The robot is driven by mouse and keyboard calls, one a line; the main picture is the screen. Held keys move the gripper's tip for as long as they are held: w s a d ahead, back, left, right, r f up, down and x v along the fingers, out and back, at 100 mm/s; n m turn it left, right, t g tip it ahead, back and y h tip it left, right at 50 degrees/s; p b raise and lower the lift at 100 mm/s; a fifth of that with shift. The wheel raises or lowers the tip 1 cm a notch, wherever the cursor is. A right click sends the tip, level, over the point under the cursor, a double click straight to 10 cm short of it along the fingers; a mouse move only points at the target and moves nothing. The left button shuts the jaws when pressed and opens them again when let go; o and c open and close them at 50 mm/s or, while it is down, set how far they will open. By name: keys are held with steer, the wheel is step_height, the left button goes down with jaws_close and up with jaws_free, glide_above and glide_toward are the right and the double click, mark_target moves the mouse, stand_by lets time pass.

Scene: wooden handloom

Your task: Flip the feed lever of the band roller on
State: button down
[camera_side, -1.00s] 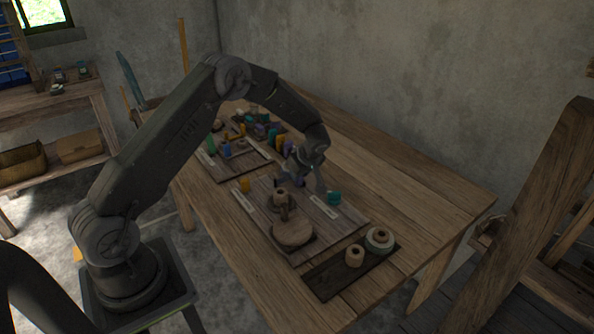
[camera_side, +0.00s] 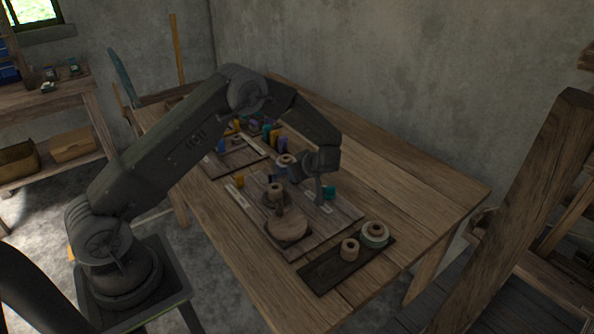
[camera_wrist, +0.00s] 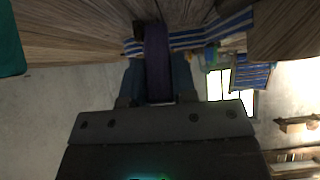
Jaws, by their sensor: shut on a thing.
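My gripper (camera_side: 318,190) is over the right part of the wooden board on the table, beside a small teal piece (camera_side: 329,192). In the wrist view my gripper (camera_wrist: 158,62) is shut on a dark purple bar (camera_wrist: 157,45), one dark finger on each side. I cannot tell for certain whether this bar is the feed lever. A blue and white striped band (camera_wrist: 205,38) runs crosswise behind the bar. In the side view my gripper hides the held bar, and the roller cannot be made out clearly.
On the board stand a wooden spool (camera_side: 275,190) and a round wooden disc (camera_side: 288,226). A dark tray (camera_side: 322,277) with spools lies at the front right. Coloured pieces (camera_side: 276,140) stand farther back. The table's right side (camera_side: 420,185) is clear.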

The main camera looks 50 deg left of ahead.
steer(key=c, duration=0.9)
jaws_free()
steer(key=v, duration=1.4)
steer(key=shift+a, duration=0.1)
